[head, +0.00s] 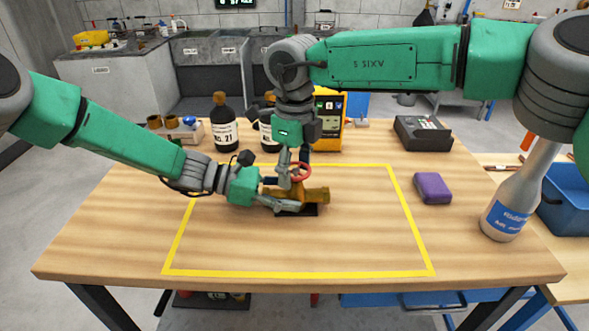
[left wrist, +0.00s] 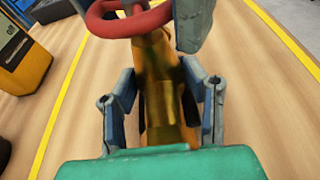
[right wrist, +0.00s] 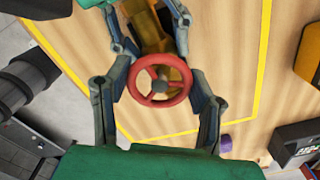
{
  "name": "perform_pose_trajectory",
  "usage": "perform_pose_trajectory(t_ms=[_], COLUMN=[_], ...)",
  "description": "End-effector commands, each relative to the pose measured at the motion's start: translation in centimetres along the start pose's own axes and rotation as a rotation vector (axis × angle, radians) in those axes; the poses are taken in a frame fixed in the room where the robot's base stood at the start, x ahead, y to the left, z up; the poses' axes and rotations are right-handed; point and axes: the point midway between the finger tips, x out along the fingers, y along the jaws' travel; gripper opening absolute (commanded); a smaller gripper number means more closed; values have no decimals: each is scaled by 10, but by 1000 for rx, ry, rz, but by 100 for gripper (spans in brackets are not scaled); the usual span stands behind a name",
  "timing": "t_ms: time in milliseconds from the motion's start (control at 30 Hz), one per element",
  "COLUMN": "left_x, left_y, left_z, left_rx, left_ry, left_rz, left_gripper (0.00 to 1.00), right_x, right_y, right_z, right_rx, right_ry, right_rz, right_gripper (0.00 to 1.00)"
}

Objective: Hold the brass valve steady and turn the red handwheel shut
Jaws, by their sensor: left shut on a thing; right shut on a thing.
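The brass valve (head: 317,195) lies on a small dark base inside the yellow outline on the table. Its body also shows in the left wrist view (left wrist: 160,100). The red handwheel (head: 302,169) sits on top of the valve, and its whole face shows in the right wrist view (right wrist: 179,92). My left gripper (head: 277,199) comes in low from the left and is shut on the valve body, a finger on either side. My right gripper (head: 291,177) points down from above and is shut on the handwheel, with its fingers at opposite sides of the rim.
Dark bottles (head: 222,122) and a yellow device (head: 329,118) stand at the back. A purple block (head: 432,188) lies right of the outline. A pale bottle (head: 515,200) stands at the right edge. The front of the outlined area is clear.

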Motion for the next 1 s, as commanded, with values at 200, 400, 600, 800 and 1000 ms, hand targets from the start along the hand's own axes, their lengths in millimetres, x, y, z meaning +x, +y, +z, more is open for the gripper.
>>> perform_pose_trajectory(t_ms=[200,400,600,800,1000], left_x=[2,2,2,2,2], left_y=[-3,-3,-3,-4,-4], left_z=[0,0,0,0,0], left_rx=[-1,-1,-1,-1,-1], left_ry=[-2,-2,-3,-3,-3], left_rz=[-7,-8,-9,-10,-10], left_gripper=[24,24,24,24,24], right_x=[-1,-1,-1,-2,-1], right_y=[-3,-4,-5,-6,-6], right_z=[1,1,0,0,-1], right_rx=[207,397,587,774,941], right_ry=[-6,-8,-8,-9,-9], right_rz=[-4,-4,-4,-4,-4], right_gripper=[21,21,21,21,21])
